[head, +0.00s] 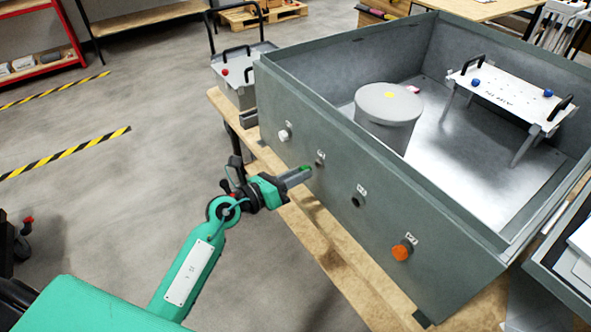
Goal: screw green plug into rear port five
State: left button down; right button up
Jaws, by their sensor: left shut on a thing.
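My left gripper (297,176) reaches in from the left and is shut on the green plug (305,168). Only a small green part of the plug shows between the fingers. The fingertips are close to the grey wall of the analyser housing (330,180), near an open dark port (320,161). I cannot tell whether the plug touches the port. Another open port (357,201) lies to the right. A white plug (285,135) and an orange plug (402,250) sit in the outer ports. The port labels are too small to read. My right gripper is out of view.
The housing stands on a wooden table (345,265). Inside it are a grey cylinder (385,120) with a yellow dot and a white handled plate on legs (510,95).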

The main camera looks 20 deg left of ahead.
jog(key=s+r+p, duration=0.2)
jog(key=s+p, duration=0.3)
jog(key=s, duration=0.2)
pick_arm(q)
jog(key=shift+w+d+n+p, duration=0.1)
jog(key=shift+n+p, duration=1.4)
jog(key=shift+n, duration=0.65)
jog(key=shift+w+d+n+p, duration=0.1)
jog(key=shift+w+n+p, duration=0.05)
jog(key=shift+n+p, duration=1.65)
jog(key=shift+w+d+n+p, duration=0.1)
jog(key=shift+n+p, duration=1.05)
jog(key=shift+n, duration=1.3)
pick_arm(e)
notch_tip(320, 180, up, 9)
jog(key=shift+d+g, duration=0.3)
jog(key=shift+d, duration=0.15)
pick_arm(q)
jog(key=shift+p, duration=0.3)
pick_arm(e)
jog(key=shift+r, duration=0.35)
pick_arm(q)
jog(key=shift+w+d, duration=0.4)
jog(key=shift+w, duration=0.15)
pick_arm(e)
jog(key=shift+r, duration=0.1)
